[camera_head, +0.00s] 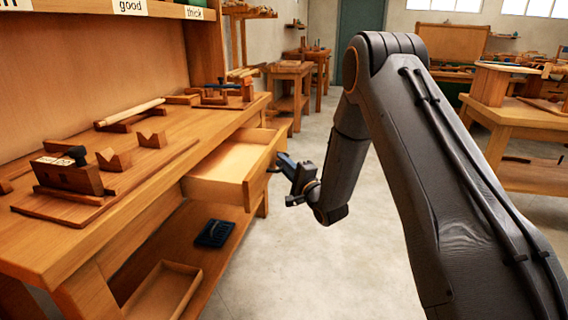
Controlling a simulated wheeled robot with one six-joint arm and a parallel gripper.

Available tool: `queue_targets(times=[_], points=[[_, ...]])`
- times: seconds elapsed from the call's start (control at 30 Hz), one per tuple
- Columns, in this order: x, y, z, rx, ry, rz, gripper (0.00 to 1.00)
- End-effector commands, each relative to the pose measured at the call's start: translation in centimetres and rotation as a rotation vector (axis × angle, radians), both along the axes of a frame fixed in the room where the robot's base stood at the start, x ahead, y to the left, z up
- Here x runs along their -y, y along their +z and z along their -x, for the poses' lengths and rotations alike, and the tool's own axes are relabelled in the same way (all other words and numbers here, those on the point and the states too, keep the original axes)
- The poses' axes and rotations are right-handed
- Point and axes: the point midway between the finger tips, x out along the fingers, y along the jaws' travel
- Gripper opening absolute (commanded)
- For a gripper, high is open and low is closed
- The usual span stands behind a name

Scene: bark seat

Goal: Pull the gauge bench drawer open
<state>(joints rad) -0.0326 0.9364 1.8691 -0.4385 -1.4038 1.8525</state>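The gauge bench (62,241) is a wooden workbench on the left. Its drawer (262,161) stands pulled out from the bench's front edge, and its light inside (226,160) looks empty. My gripper (274,170) is at the drawer's front face, on the side away from the bench. The fingertips reach to the front near the handle, which is small and mostly hidden by them. I cannot tell whether the fingers are closed on the handle.
On the bench top lie a wooden block with a dark tool (70,172), V-blocks (114,159) and a rod (134,112). A dark tray (214,233) and a shallow wooden box (163,291) sit on the lower shelf. The floor (300,262) beside the bench is clear.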

Motion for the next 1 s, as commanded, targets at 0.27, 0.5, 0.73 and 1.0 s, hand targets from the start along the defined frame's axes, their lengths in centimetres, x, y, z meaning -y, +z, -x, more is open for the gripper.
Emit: queue_targets(times=[0.27, 0.5, 0.73, 1.0], points=[[0.1, 0.0, 0.0, 0.0, -0.001, 0.0, 0.18], [1.1, -0.3, 1.8, -0.002, -0.004, 0.001, 0.18], [2.8, -0.8, 5.1, -0.001, -0.003, 0.0, 0.18], [3.6, -1.1, 6.9, -0.001, -0.001, 0.0, 0.18]])
